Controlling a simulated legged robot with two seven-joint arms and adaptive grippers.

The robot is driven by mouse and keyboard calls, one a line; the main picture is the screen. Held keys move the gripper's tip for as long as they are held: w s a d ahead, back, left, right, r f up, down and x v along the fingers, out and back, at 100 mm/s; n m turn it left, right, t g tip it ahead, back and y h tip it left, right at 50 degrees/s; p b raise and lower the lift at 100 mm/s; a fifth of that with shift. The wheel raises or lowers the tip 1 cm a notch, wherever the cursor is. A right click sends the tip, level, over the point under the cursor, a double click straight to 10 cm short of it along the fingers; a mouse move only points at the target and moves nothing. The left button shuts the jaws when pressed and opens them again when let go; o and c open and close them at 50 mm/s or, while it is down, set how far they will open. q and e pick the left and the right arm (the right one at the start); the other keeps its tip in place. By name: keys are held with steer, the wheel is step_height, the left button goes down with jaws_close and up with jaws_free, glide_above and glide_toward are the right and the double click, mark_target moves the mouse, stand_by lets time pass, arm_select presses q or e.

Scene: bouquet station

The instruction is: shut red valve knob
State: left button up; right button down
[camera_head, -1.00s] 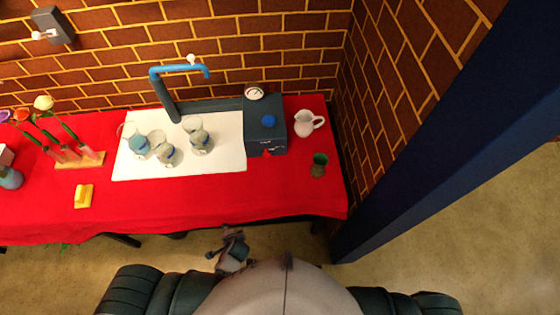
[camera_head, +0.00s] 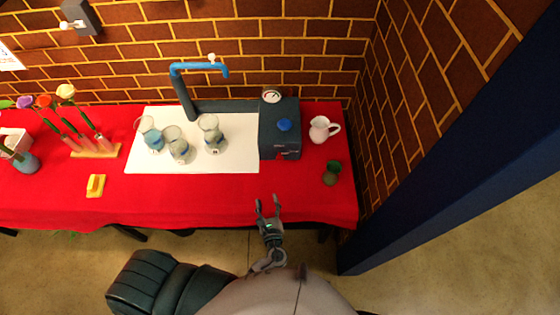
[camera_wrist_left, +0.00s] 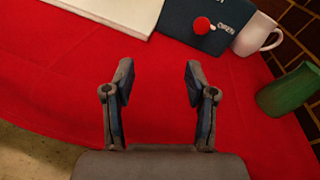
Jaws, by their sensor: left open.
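The red valve knob (camera_head: 279,156) is a small red piece low on the front of a dark blue-grey box (camera_head: 293,150) at the right of the table. In the left wrist view the knob (camera_wrist_left: 202,25) shows as a red disc near the top, right of centre. My left gripper (camera_head: 268,203) is over the front part of the red table, in front of the box and short of the knob. Its two fingers (camera_wrist_left: 158,70) are apart with nothing between them. The knob is ahead of the fingers and slightly to the right, untouched. My right gripper is out of view.
Several glass vessels (camera_head: 178,150) stand on a white board (camera_head: 238,160) to the left, below a blue tap (camera_head: 184,96). The red cloth (camera_head: 220,190) before the box is clear.

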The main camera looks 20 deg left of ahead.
arm_select(q)
steer(key=d+m+t+h, duration=0.2)
steer(key=d+m, duration=0.2)
steer(key=m, duration=0.1)
glide_toward(280, 160)
steer(key=shift+w+a+p, duration=0.1)
steer(key=shift+w+p, duration=0.2)
steer(key=shift+w, duration=0.05)
steer(key=x, duration=0.9)
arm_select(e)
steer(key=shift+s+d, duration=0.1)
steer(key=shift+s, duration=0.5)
arm_select(q)
steer(key=shift+s, duration=0.1)
jaws_close()
